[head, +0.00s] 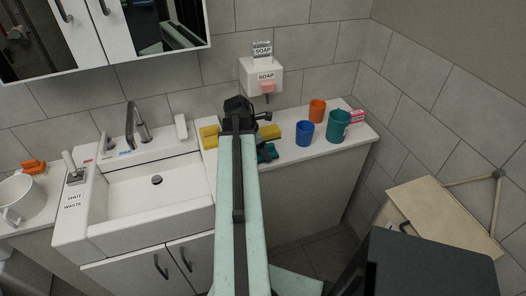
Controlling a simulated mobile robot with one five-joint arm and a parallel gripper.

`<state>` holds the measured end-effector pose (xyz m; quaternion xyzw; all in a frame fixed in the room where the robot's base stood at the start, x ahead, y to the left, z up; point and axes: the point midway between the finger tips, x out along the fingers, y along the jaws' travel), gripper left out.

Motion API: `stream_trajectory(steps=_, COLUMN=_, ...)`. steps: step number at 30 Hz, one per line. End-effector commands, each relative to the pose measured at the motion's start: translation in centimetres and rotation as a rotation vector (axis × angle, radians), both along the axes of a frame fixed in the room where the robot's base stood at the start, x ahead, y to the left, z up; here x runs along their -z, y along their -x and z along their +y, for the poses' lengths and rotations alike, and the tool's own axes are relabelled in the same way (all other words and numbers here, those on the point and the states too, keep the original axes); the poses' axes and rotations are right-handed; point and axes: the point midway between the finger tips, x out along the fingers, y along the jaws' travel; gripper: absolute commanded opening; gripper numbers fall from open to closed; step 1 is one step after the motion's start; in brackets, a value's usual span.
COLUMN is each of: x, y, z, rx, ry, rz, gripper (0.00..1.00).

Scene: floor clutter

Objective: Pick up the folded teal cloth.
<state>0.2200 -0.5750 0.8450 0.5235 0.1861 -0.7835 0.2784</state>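The folded teal cloth (268,152) is a small dark teal shape on the counter, just right of my arm. My arm covers part of it, so its full outline is hidden. My gripper (241,106) is the dark end of the arm, over the counter and in front of the tiled wall. It appears beyond and left of the cloth in the picture. Its fingers cannot be made out, and I cannot tell whether it touches anything.
Yellow objects (210,136) and (271,131) flank my arm. A blue cup (304,134), orange cup (317,111) and teal cup (338,126) stand to the right. A soap dispenser (261,77) hangs above. A sink (150,190) lies left; a wooden panel (445,216) stands right.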

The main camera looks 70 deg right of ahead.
Motion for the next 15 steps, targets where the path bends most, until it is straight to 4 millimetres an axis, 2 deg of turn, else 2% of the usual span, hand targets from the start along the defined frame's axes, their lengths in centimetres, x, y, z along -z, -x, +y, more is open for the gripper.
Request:
stream_trajectory(steps=1, x=-1.5, y=0.0, z=0.0, rx=0.0, ry=0.0, rz=0.0, gripper=0.18)
stream_trajectory(steps=9, x=-7.2, y=0.0, z=0.0, rx=-0.001, ry=0.0, rz=0.0, gripper=0.18)
stream_trajectory(steps=12, x=-8.7, y=-0.1, z=0.0, rx=-0.001, ry=0.0, rz=0.0, gripper=0.18)
stream_trajectory(steps=15, x=-9.2, y=-0.1, z=0.0, rx=-0.001, ry=0.0, rz=0.0, gripper=0.18)
